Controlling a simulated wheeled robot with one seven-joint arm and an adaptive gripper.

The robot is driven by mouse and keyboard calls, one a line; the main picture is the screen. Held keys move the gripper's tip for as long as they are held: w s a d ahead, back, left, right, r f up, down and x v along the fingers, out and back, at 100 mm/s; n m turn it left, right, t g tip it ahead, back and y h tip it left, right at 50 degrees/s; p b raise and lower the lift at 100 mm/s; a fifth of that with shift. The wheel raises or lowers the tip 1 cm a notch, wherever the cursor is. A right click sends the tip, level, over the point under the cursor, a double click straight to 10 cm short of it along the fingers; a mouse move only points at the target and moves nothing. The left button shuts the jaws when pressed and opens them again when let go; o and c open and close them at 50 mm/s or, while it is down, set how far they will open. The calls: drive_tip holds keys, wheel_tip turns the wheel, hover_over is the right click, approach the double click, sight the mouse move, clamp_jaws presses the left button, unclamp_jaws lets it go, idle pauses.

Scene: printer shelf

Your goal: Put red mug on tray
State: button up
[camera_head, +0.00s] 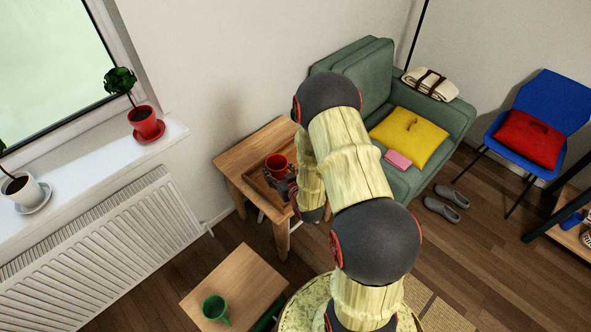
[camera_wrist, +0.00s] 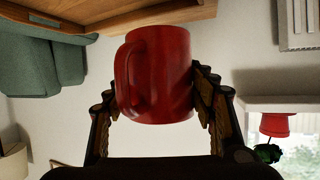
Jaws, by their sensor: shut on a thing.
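The red mug (camera_head: 276,161) is over the wooden tray (camera_head: 256,181) on the small side table by the wall. My gripper (camera_head: 286,184) is shut on the mug, coming from the front right. In the wrist view, which is upside down, the red mug (camera_wrist: 158,75) sits between the two fingers of my gripper (camera_wrist: 160,92), its handle towards the left finger. The mug looks upright. I cannot tell whether its base touches the tray. My arm hides the right part of the tray and table.
The side table (camera_head: 233,164) stands beside a green armchair (camera_head: 440,116) with a yellow cushion (camera_head: 409,138). A lower wooden table (camera_head: 240,282) in front holds a green mug (camera_head: 214,308). A radiator (camera_head: 110,255) and windowsill with potted plants are at left.

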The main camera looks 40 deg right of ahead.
drive_tip(key=d, duration=0.2)
drive_tip(key=d+f, duration=0.1)
drive_tip(key=d, duration=0.1)
drive_tip(key=shift+w+d, duration=0.1)
drive_tip(key=shift+w, duration=0.05)
drive_tip(key=w+d+f+b, duration=0.1)
drive_tip(key=w+d+f, duration=0.1)
drive_tip(key=d+f, duration=0.1)
drive_tip(key=w+d+f+b, duration=0.2)
drive_tip(key=w+d+f, duration=0.1)
drive_tip(key=w+d+f+b, duration=0.2)
drive_tip(key=w+d+f, duration=0.1)
drive_tip(key=shift+w+d+f, duration=0.1)
drive_tip(key=shift+d, duration=0.2)
wheel_tip(320, 180, down, 4)
drive_tip(key=b, duration=0.2)
drive_tip(key=shift+w+d+b, duration=0.15)
drive_tip(key=shift+b, duration=0.15)
drive_tip(key=shift+r, duration=0.25)
